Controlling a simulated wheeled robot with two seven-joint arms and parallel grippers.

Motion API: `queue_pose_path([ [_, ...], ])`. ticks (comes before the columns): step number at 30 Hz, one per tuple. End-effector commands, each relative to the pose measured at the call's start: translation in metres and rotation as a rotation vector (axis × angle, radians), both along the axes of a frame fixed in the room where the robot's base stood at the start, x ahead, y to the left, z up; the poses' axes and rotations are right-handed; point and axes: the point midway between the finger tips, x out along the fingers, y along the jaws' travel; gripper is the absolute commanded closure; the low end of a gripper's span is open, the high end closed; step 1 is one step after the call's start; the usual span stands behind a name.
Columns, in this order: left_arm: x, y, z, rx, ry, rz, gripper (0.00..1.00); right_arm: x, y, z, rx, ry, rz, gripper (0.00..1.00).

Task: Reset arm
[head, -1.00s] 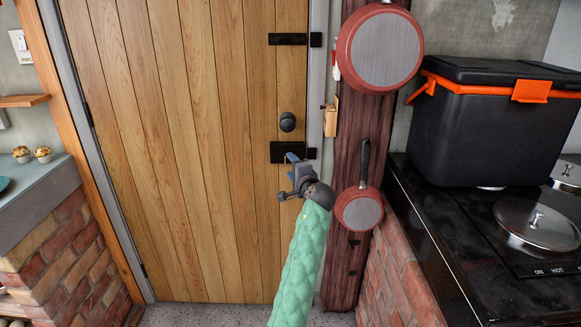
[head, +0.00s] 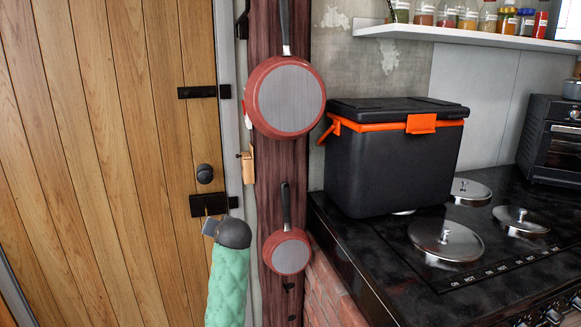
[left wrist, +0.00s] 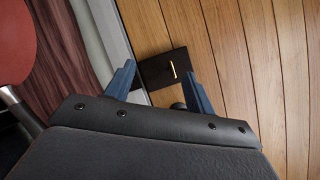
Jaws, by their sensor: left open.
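My left arm, in a green quilted sleeve, rises from the bottom of the head view. Its gripper (head: 212,228) is mostly hidden behind the dark wrist joint, just below the door's black lock plate (head: 208,205). In the left wrist view, the two blue fingers of my left gripper (left wrist: 160,72) are spread apart with nothing between them. The lock plate (left wrist: 165,68), with a bright slot-like mark, shows just beyond the fingertips. Whether a finger touches it I cannot tell. My right gripper is not in view.
The wooden door (head: 110,150) is shut, with a black knob (head: 204,174). A large red pan (head: 285,97) and a small one (head: 287,252) hang on a dark post. A black cooler (head: 395,165) stands on the stove (head: 350,245) at right, among several metal lids.

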Motion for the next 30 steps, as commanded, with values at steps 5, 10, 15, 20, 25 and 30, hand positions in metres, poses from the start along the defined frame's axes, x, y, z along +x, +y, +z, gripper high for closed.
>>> queue_pose_path([
  [5,-0.045,-0.020,-0.009,-0.212,0.021,-0.055,0.45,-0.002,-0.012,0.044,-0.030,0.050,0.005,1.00],
  [10,-0.095,-0.039,-0.033,-0.360,0.086,-0.113,0.45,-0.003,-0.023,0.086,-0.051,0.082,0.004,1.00],
  [15,-0.154,-0.057,-0.061,-0.465,0.179,-0.176,0.45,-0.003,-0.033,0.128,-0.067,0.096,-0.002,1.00],
  [20,-0.211,-0.069,-0.087,-0.523,0.269,-0.228,0.45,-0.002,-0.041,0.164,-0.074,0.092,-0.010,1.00],
  [25,-0.268,-0.079,-0.110,-0.559,0.358,-0.274,0.45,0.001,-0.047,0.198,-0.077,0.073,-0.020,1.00],
  [30,-0.324,-0.084,-0.131,-0.582,0.436,-0.296,0.45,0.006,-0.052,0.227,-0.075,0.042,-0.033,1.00],
])
